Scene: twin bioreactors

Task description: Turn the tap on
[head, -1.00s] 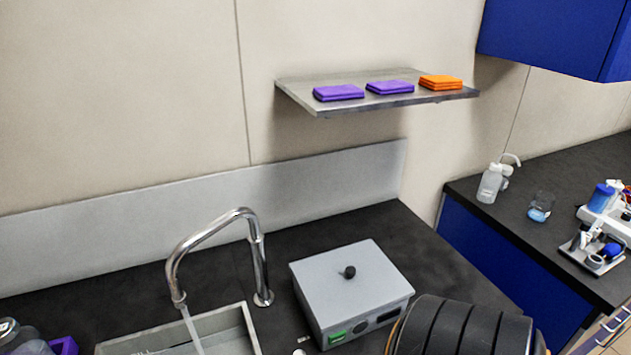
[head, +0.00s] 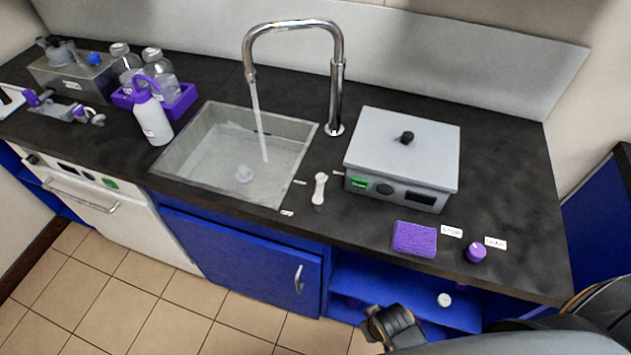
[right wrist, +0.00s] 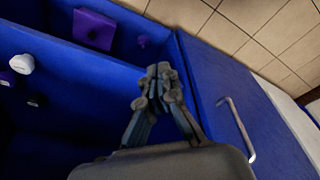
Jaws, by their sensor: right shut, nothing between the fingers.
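The chrome tap (head: 337,85) arches over the sink (head: 190,142) in the head view. A stream of water (head: 260,125) runs from its spout into the basin. A small white lever (head: 319,188) sits on the counter right of the sink. My right gripper (head: 376,318) is low in front of the cabinets, below the counter edge and well apart from the lever. In the right wrist view, my right gripper (right wrist: 158,72) is shut and empty, with blue cabinet surfaces beyond it. My left gripper is not in view.
A grey lidded bath (head: 402,150) stands right of the tap. A purple sponge (head: 415,238) and purple knob (head: 475,252) lie near the counter's front edge. A white bottle (head: 152,118) and purple caddy (head: 182,102) stand left of the sink. An open shelf (head: 400,290) is below the counter.

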